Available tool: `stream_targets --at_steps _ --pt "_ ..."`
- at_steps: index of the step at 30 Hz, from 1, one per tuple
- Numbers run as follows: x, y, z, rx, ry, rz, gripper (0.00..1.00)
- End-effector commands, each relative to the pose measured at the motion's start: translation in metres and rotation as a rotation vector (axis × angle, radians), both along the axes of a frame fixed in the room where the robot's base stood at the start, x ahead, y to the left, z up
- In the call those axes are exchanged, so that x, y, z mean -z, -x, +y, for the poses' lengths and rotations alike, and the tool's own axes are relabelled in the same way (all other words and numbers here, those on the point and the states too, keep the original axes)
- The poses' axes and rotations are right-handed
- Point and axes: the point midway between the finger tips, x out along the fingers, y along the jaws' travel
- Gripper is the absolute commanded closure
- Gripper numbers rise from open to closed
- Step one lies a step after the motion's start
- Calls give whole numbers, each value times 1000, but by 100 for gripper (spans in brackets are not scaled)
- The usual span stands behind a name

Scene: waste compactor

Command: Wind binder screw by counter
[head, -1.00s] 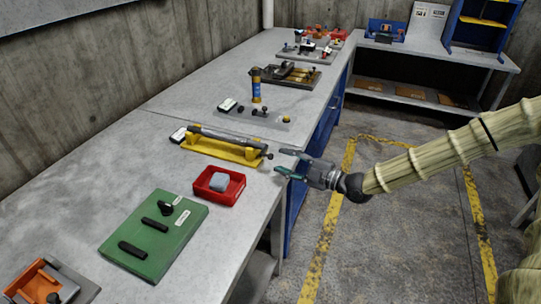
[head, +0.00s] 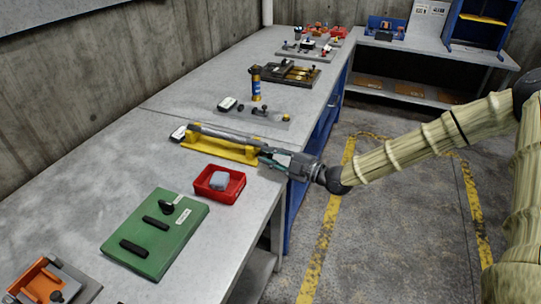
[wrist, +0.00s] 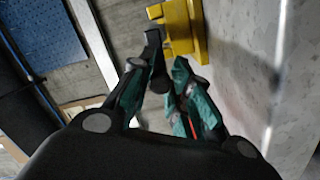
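The binder screw device is a grey rod on a yellow base (head: 226,151) near the bench's right edge in the head view. A small white-faced box, perhaps the counter (head: 179,133), sits at its left end; its reading is too small to make out. My gripper (head: 266,160) is at the right end of the device and hides that end. In the wrist view, a black crank (wrist: 152,44) stands beside the yellow bracket (wrist: 181,25). Its dark handle (wrist: 158,82) lies between the green-padded fingers of my gripper (wrist: 158,72), which look apart with narrow gaps.
A red tray (head: 219,190) with a grey-blue block stands in front of the device. A green board (head: 155,232) lies nearer. A grey plate with knobs (head: 254,117) and a yellow-blue canister (head: 256,85) are behind. The floor right of the bench is open.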

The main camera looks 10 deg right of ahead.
Motion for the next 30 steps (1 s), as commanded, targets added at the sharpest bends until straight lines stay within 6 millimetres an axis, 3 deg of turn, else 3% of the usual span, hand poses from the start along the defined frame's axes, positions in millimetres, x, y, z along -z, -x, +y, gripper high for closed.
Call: stream_targets --at_steps 30 --pt "-5 -4 -5 9 -27 31 100"
